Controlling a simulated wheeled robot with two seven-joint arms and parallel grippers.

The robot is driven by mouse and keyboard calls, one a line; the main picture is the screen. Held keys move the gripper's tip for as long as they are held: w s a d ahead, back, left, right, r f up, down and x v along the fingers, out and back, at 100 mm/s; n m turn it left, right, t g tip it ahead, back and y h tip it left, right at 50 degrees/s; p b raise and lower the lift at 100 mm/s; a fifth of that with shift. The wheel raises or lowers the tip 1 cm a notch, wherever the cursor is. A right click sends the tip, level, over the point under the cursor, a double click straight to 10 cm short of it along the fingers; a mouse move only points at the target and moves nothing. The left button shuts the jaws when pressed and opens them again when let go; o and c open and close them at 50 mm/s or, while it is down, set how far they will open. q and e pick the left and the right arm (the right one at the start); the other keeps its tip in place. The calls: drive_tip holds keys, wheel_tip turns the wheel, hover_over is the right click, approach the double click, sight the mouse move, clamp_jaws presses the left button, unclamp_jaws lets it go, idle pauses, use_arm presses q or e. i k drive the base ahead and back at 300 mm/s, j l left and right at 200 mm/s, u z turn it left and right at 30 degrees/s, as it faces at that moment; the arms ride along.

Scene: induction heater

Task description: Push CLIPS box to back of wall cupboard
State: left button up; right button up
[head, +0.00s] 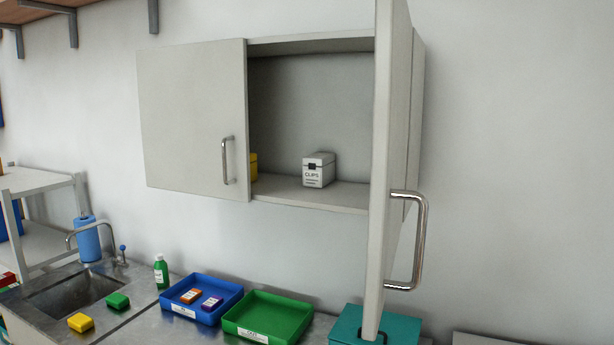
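The white CLIPS box (313,178) stands upright on the floor of the wall cupboard (345,195), with its label facing out and a dark clasp at the top front. Bare shelf shows in front of it, and the cupboard's back panel is behind it; the exact gap to the panel is hard to tell. The cupboard's right door (392,150) stands open, swung out towards me. The left door (190,120) is shut. Neither of my grippers shows in the head view.
A yellow item (253,166) stands inside the cupboard, partly hidden by the left door. The open door's handle (420,240) juts out at right. Below are a blue tray (225,284), a green tray (268,316), a teal box (400,327), a green bottle (161,272) and a sink (75,293).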

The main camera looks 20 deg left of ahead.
sight(319, 168)
drive_tip(key=z, duration=1.95)
drive_tip(key=k+j, duration=0.35)
drive_tip(key=j, duration=0.15)
drive_tip(key=k+j, duration=0.35)
drive_tip(key=j, duration=0.15)
drive_tip(key=k+j, duration=0.35)
drive_tip(key=j, duration=0.15)
drive_tip(key=k+j, duration=0.4)
